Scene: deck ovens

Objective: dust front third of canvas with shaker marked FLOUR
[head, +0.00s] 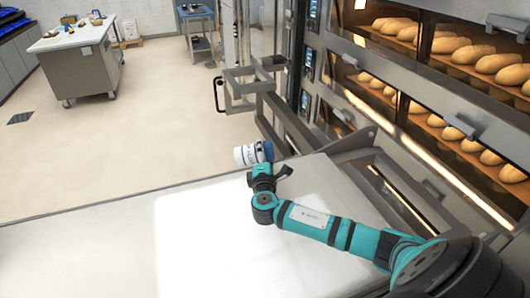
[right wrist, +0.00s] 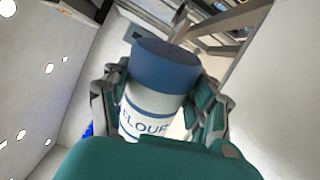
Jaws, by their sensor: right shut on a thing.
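The shaker (head: 247,154) is a white cylinder with blue bands and a dark blue cap. In the right wrist view its label (right wrist: 143,122) reads FLOUR. My right gripper (head: 262,170) is shut around its body, with fingers on both sides in the right wrist view (right wrist: 158,98). In the head view the shaker is tipped on its side, cap to the right, near the far edge of the pale canvas surface (head: 195,245). A brighter white area covers much of that surface. No falling flour can be made out. My left gripper is not in view.
The deck oven (head: 345,100) stands at the right, with loaves (head: 450,45) on its decks. A metal frame with a black handle (head: 218,95) is beyond the surface. A worktable (head: 75,50) stands far left. The floor between is clear.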

